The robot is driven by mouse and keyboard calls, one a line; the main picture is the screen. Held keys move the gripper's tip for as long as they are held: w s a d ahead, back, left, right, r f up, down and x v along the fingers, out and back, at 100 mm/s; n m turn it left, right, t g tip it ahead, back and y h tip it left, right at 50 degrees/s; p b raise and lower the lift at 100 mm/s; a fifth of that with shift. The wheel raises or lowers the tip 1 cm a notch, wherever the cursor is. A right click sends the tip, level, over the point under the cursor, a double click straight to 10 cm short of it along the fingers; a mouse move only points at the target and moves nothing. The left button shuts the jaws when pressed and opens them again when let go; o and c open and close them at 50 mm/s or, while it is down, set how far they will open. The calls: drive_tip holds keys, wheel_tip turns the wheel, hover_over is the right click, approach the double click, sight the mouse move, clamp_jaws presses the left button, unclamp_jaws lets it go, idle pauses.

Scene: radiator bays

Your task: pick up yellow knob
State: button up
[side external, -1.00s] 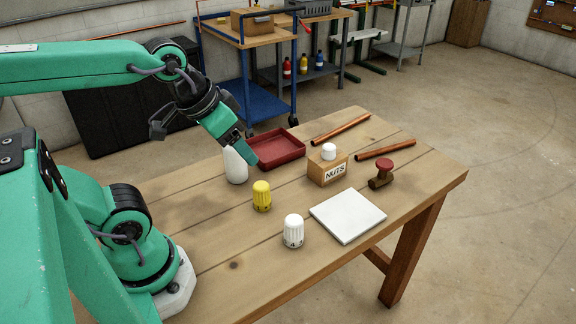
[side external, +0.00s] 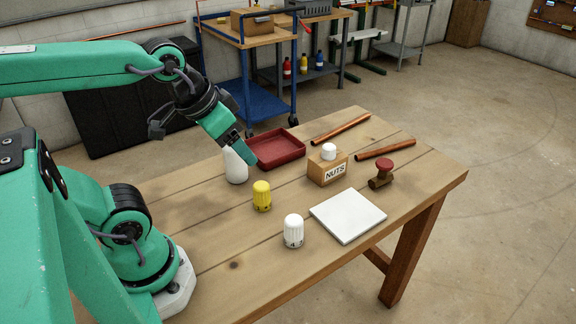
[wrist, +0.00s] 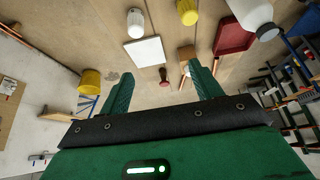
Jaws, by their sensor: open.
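The yellow knob (side external: 262,196) stands upright on the wooden table, left of centre in the side external view. In the wrist view the yellow knob (wrist: 187,12) shows at the top edge, partly cut off, beyond the fingers. My gripper (side external: 247,160) is above the table, behind and to the left of the knob, by a white bottle. In the wrist view my gripper (wrist: 160,88) has its two green fingers apart with nothing held between them.
A white knob (side external: 293,231) stands near the white tile (side external: 348,216). A white bottle (side external: 235,167) stands close to my gripper, and a red tray (side external: 277,151) lies behind it. The NUTS box (side external: 327,170), a red-handled valve (side external: 382,174) and copper pipes (side external: 386,149) are farther right.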

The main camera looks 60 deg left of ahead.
drive_tip(key=shift+w, duration=0.1)
drive_tip(key=m+g, duration=0.6)
drive_tip(key=m, duration=0.9)
hover_over(261, 185)
wheel_tip(261, 185, down, 13)
drive_tip(key=shift+a, duration=0.15)
drive_tip(key=shift+f, duration=3.9)
drive_tip(key=c, duration=1.1)
